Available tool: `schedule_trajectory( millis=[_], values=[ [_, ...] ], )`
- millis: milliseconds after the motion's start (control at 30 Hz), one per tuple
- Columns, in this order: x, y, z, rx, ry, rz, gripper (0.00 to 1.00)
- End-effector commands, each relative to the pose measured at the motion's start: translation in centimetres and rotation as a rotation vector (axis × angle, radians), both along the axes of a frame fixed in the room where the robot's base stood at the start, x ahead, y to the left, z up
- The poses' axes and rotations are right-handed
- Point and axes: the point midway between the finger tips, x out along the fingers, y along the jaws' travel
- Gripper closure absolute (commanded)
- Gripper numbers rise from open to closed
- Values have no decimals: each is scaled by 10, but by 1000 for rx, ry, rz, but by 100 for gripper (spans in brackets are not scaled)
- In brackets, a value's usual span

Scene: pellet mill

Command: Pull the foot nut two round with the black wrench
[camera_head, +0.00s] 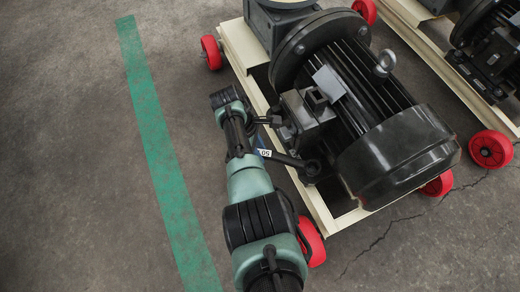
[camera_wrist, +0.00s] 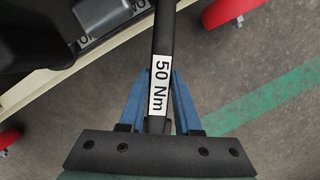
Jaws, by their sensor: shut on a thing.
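The black wrench (camera_wrist: 163,40) runs up the wrist view, with a white "50 Nm" label on its handle. My gripper (camera_wrist: 165,85) is shut on the handle, its blue fingers on either side of the label. In the head view the wrench (camera_head: 287,159) reaches right from my gripper to the motor's lower left side. Its far end (camera_head: 310,168) is by the motor foot on the cream frame. Foot nut two cannot be made out, so I cannot tell whether the wrench is seated on it.
The black finned motor (camera_head: 400,150) with its grey terminal box (camera_head: 305,108) stands on the cream frame (camera_head: 241,45) with red wheels (camera_head: 211,52). A second machine (camera_head: 495,50) stands at the right. The floor left of the green stripe (camera_head: 160,140) is clear.

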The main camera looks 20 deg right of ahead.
Motion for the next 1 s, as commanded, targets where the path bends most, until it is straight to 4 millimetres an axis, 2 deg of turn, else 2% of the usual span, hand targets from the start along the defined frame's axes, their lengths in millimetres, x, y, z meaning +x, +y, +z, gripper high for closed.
schedule_trajectory(
  millis=[200,567,1000],
  values=[
    [1,0,9,-1,-2,1,100],
    [1,0,10,-2,-2,1,100],
    [1,0,37,-2,-2,1,100]
  ],
)
